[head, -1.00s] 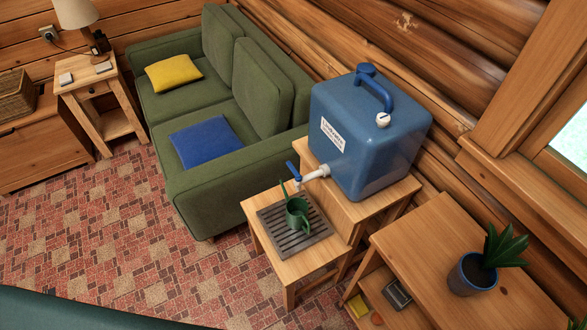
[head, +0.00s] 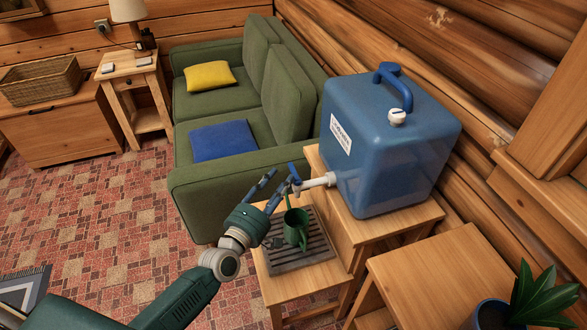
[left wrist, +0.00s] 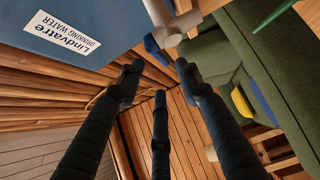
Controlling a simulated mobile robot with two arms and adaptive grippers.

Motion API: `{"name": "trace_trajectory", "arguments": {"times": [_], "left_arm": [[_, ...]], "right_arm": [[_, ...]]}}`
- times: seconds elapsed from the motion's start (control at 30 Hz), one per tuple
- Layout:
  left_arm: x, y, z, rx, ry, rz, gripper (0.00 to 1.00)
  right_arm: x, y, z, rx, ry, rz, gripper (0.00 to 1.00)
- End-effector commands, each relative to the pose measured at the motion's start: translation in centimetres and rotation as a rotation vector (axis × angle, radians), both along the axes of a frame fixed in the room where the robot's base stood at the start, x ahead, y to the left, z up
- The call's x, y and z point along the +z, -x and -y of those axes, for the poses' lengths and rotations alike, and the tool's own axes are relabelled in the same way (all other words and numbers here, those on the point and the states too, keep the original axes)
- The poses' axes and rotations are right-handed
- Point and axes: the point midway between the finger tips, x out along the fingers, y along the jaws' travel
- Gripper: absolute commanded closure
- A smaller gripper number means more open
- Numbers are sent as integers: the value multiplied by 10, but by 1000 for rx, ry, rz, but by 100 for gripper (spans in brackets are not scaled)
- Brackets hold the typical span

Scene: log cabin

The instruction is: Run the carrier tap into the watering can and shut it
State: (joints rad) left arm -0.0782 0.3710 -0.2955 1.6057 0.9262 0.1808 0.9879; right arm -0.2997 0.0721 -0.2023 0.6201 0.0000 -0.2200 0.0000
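The blue water carrier (head: 385,150) stands on a wooden stand, its white tap (head: 318,181) pointing left with a blue lever (head: 294,173). The small green watering can (head: 297,236) stands upright on a dark slatted tray (head: 322,252) below the tap. No stream of water shows. My left gripper (head: 270,182) is open, its fingers apart and empty, just left of the lever. In the left wrist view the white tap (left wrist: 180,22) and blue lever (left wrist: 154,46) lie just beyond the fingertips; contact cannot be told. My right gripper is not in view.
A green sofa (head: 190,192) with yellow and blue cushions stands behind the low stand. A wooden shelf table (head: 430,285) with a potted plant (head: 535,295) is at the front right. The log wall is close behind the carrier.

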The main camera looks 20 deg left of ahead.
Motion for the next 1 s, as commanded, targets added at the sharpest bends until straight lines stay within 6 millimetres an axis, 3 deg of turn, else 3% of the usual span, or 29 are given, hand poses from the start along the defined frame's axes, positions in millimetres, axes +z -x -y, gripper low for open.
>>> {"name": "trace_trajectory", "arguments": {"times": [0.1,0.33,0.5,0.77,0.8,0.97,1.0], "left_arm": [[1,-26,5,0,-1,2,65],[0,-60,12,-1,-2,0,65],[-1,-71,14,-1,-2,-2,65],[-1,-73,15,-1,-2,-2,65],[-1,-73,15,-1,-2,-2,67],[-1,-72,15,-1,-3,-1,98],[-1,-72,15,-1,-3,-1,100]], "right_arm": [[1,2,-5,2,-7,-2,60],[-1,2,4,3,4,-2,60],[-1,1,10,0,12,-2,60],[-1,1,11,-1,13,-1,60],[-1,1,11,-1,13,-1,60],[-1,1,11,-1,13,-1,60],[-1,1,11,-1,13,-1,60]]}}
